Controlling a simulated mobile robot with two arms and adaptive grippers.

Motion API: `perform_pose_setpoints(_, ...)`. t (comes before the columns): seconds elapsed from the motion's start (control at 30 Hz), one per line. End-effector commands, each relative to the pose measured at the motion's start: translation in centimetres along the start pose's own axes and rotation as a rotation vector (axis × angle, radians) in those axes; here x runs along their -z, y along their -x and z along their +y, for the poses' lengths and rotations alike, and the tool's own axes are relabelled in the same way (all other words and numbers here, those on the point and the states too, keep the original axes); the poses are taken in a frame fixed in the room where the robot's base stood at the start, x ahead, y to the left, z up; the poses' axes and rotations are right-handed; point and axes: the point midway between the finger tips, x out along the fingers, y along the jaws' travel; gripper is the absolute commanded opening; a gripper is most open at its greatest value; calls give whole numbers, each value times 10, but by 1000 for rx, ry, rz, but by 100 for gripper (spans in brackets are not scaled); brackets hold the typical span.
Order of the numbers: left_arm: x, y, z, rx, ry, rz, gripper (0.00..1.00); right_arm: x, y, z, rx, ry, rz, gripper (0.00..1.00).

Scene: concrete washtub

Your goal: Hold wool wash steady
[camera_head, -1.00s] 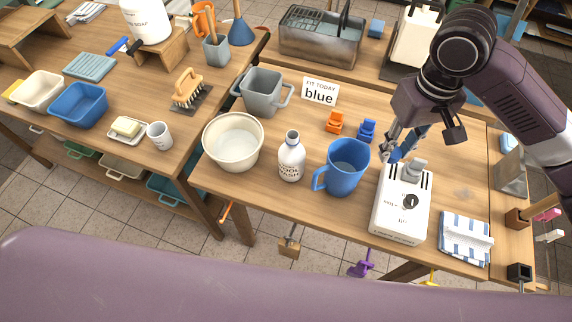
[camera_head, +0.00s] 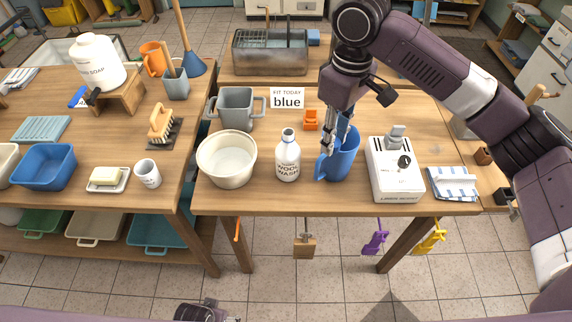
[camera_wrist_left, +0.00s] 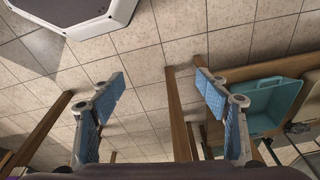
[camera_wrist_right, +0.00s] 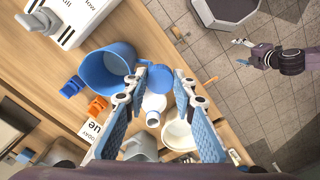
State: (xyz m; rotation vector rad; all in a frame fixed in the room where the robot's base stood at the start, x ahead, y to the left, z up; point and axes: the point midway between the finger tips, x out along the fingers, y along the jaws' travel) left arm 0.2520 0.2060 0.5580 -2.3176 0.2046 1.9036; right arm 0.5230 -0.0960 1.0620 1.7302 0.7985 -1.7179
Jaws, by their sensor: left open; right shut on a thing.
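The white wool wash bottle (camera_head: 288,160) stands upright on the bench between the cream basin (camera_head: 227,160) and the blue jug (camera_head: 345,160). It also shows in the right wrist view (camera_wrist_right: 154,106), beyond the fingers. My right gripper (camera_head: 328,148) reaches down at the jug's left side. In the right wrist view its fingers (camera_wrist_right: 160,78) are on either side of the jug's blue handle, shut on it. The jug stands upright and apart from the bottle. My left gripper (camera_wrist_left: 160,80) is open and empty above the floor, away from the bench.
A white dial appliance (camera_head: 394,172) and a striped cloth (camera_head: 453,184) are right of the jug. Behind stand a grey two-handled tub (camera_head: 236,108), a "blue" sign (camera_head: 287,97) and an orange clip (camera_head: 311,119). Bare bench lies along the front edge.

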Motion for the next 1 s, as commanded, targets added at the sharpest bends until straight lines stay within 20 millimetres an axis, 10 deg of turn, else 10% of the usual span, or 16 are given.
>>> perform_pose_setpoints(0.37,93,120,14,-52,-45,151,69,82,8,8,-6,527,-9,15)
perform_pose_setpoints(0.73,233,243,127,-337,-322,724,69,129,14,9,-9,960,-21,15)
perform_pose_setpoints(1.0,296,287,157,-395,-320,1092,69,135,15,8,-10,1024,-22,15)
